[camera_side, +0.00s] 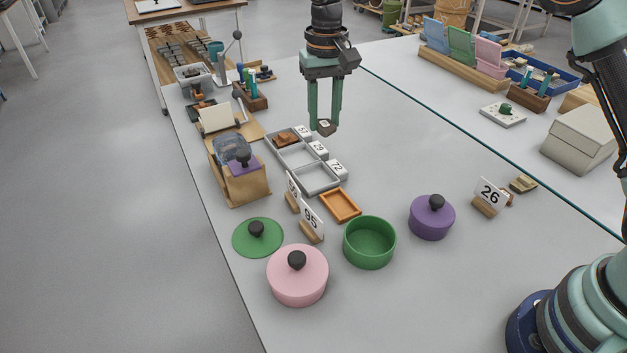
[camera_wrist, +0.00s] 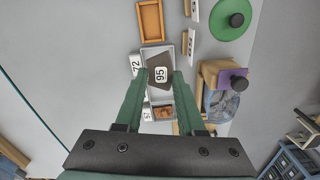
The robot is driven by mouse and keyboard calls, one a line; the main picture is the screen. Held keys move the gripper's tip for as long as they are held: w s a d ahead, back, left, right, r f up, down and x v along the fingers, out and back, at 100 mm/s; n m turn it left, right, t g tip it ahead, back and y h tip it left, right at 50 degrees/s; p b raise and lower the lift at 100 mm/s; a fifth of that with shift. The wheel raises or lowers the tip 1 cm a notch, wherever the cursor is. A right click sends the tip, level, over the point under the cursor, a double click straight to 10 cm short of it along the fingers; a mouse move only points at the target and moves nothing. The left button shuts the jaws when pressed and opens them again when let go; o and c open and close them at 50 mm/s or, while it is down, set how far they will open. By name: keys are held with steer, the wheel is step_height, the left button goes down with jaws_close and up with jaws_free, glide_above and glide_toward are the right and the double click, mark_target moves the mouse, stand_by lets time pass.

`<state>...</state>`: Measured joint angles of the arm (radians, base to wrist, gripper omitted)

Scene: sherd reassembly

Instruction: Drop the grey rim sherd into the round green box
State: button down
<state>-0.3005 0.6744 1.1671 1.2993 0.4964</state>
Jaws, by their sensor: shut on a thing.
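My gripper (camera_side: 325,126) is above the far part of the table, pointing down. Its green fingers (camera_wrist: 160,78) are shut on a dark grey sherd (camera_wrist: 153,85), which has a white label reading 95. The sherd also shows low between the fingertips in the side view (camera_side: 327,130). The round green box (camera_side: 369,256) stands uncovered and looks empty, nearer the side camera and well apart from my gripper. Its flat green lid (camera_side: 270,240) with a black knob lies on the table to its left. The box is not in the wrist view.
A grey compartment tray (camera_side: 318,181) with a brown sherd (camera_side: 285,139) lies below the gripper. An orange tray (camera_side: 341,205) and an upright card reading 95 (camera_side: 311,220) stand near the green box. Lidded pink (camera_side: 298,282) and purple (camera_side: 431,221) boxes flank it.

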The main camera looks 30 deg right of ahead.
steer(key=s+d+f, duration=0.1)
steer(key=s+f, duration=0.2)
steer(key=s, duration=0.5)
steer(key=s+d+f, duration=0.1)
steer(key=s+f, duration=0.3)
steer(key=s, duration=0.4)
steer(key=shift+s+d+f, duration=0.1)
steer(key=shift+s+f, duration=0.05)
steer(key=shift+f, duration=1.35)
steer(key=shift+s+f, duration=0.1)
steer(key=shift+f, duration=1.4)
steer(key=shift+c, duration=2.2)
jaws_free()
steer(key=shift+r, duration=0.1)
step_height(320, 180, up, 12)
